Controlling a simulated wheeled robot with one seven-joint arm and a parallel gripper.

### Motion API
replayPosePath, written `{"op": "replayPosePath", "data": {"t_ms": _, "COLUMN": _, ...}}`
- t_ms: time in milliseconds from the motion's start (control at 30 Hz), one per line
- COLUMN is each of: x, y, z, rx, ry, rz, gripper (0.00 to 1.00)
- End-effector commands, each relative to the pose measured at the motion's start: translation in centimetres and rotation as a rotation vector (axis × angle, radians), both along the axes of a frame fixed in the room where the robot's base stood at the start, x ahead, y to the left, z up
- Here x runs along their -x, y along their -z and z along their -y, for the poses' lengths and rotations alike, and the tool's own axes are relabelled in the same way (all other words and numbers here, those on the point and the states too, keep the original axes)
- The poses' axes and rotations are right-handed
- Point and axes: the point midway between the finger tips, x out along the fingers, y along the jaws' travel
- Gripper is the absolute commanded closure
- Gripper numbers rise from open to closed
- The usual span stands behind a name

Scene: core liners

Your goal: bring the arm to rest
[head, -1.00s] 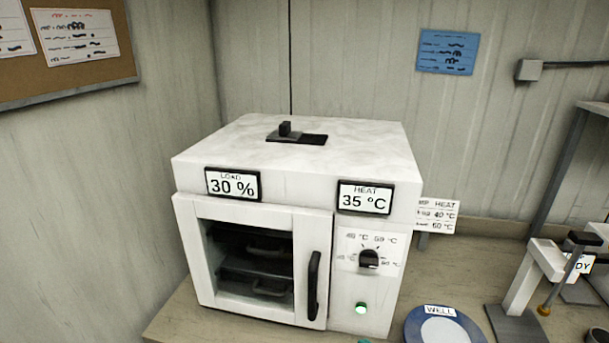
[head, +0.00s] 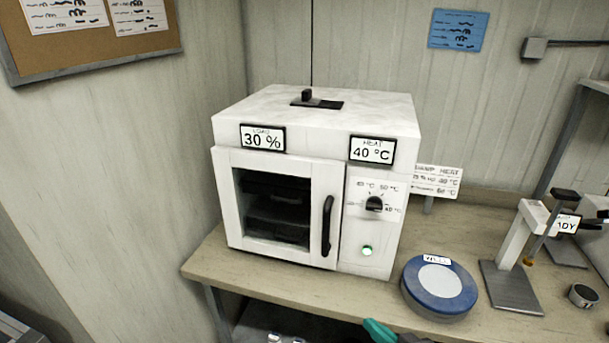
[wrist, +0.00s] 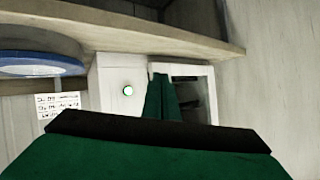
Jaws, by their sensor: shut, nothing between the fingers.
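My gripper (wrist: 160,98) shows in the wrist view as two green fingers close together, shut and empty. Behind them are the white oven's front (wrist: 108,80) and its dark door window (wrist: 192,95). In the head view, a green tip of my gripper (head: 379,330) shows at the bottom edge, in front of the bench and below the oven (head: 320,115). It looks apart from the oven. The rest of my arm is mostly out of view.
The oven door (head: 280,210) is shut; its displays read 30 % and 40 °C. A blue round dish (head: 438,288) sits right of the oven on the bench (head: 215,262). A white stand (head: 515,250) and a small round tin (head: 583,296) are further right. A wall bounds the left.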

Motion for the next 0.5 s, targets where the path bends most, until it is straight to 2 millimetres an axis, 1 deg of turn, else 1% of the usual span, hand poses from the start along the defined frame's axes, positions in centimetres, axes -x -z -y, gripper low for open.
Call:
{"op": "replayPosePath", "data": {"t_ms": 33, "x": -0.1, "y": 0.3, "z": -0.5, "rx": -0.012, "ry": 0.007, "rz": 0.004, "gripper": 1.00}}
{"op": "replayPosePath", "data": {"t_ms": 333, "x": -0.5, "y": 2.4, "z": -2.5, "rx": -0.084, "ry": 0.088, "rz": 0.034, "gripper": 1.00}}
{"op": "replayPosePath", "data": {"t_ms": 500, "x": -0.4, "y": 4.4, "z": -4.8, "rx": -0.134, "ry": 0.148, "rz": 0.051, "gripper": 1.00}}
